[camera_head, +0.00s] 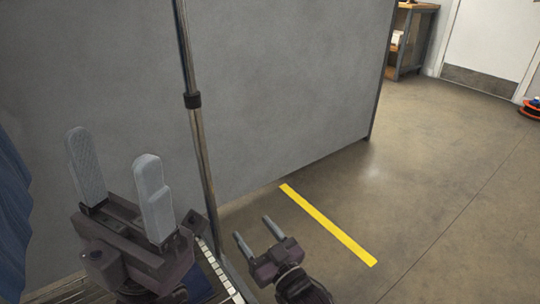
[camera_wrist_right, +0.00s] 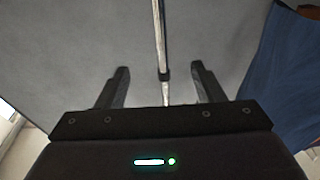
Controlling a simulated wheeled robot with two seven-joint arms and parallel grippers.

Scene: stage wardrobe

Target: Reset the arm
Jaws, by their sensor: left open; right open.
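My left gripper (camera_head: 111,147) is large and close in the left of the head view, its two pale grey fingers raised and apart with nothing between them. My right gripper (camera_head: 253,227) is smaller and lower, near the bottom middle, open and empty. In the right wrist view my right gripper (camera_wrist_right: 160,69) shows two dark fingers spread apart. A metal pole shows between and beyond them there; I cannot tell how far off it is.
The metal pole (camera_head: 204,165) stands before a large grey panel (camera_head: 290,80). Blue cloth (camera_head: 12,210) hangs at the left edge. A yellow floor stripe (camera_head: 328,224) lies right of my right gripper. Open floor (camera_head: 440,170) extends right, with a wooden shelf (camera_head: 412,40) and white door (camera_head: 490,40) behind.

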